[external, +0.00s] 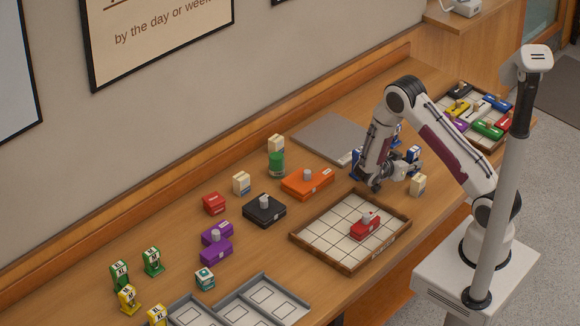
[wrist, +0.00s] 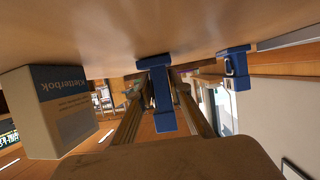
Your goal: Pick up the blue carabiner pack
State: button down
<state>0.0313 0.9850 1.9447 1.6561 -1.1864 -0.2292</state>
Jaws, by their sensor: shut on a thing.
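A blue carabiner pack (wrist: 162,105) is between the two fingers of my gripper (wrist: 155,92) in the wrist view, which looks upside down, with the tabletop along its top. The pack is upright with its wider end close to the tabletop. I cannot tell whether it touches it. In the external view, my gripper (external: 409,166) reaches low and level over the table, shut on the blue pack (external: 413,153). A second blue pack (wrist: 237,66) stands apart in the wrist view. Another blue one (external: 356,158) shows partly behind my arm.
A beige box (external: 418,185) stands close beside my gripper and looms large in the wrist view (wrist: 62,115). A wooden gridded tray (external: 325,238) holds a red block. A tray of coloured packs (external: 499,100) lies beyond. A grey flat panel (external: 325,133) lies near the wall.

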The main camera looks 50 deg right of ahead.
aim_at(415, 149)
jog(key=shift+r, duration=4.95)
jog(key=shift+d, duration=0.15)
